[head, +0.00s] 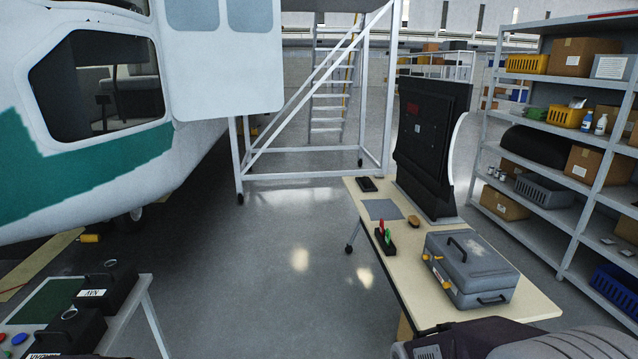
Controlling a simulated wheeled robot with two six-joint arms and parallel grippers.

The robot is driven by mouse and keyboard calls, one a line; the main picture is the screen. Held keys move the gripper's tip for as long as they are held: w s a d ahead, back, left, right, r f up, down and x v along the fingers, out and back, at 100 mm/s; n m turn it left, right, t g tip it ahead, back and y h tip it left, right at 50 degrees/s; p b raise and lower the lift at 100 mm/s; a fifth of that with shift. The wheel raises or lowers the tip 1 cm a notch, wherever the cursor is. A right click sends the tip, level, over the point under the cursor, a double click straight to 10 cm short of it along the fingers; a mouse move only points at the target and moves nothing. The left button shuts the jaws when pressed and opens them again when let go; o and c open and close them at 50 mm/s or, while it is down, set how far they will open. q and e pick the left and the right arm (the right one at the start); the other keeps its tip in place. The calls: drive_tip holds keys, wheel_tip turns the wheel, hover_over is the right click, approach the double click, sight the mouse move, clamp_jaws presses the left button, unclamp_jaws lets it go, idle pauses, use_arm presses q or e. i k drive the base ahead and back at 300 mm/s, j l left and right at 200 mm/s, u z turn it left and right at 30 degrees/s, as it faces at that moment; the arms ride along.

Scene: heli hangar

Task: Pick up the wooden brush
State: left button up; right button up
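A small brown object (414,221), which looks like the wooden brush, lies on the cream-topped table (520,301) at the right. It sits near the foot of a tall black panel (432,140), beside a grey mat (382,209). It is small in the picture, so its bristles cannot be made out. Neither of my grippers shows in the head view.
A grey toolbox (470,268) and a black holder with red and green handles (385,240) share the table. Shelves (545,205) stand right, a helicopter (95,170) left. Black boxes (106,286) sit on a lower-left table. Floor between is clear.

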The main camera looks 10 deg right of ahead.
sight(413, 221)
drive_tip(key=i+j, duration=0.1)
drive_tip(key=i, duration=2.25)
drive_tip(key=i+l+z, duration=0.15)
drive_tip(key=i+z, duration=0.95)
drive_tip(key=i+l+z, duration=0.15)
drive_tip(key=i+z, duration=0.15)
drive_tip(key=i, duration=0.3)
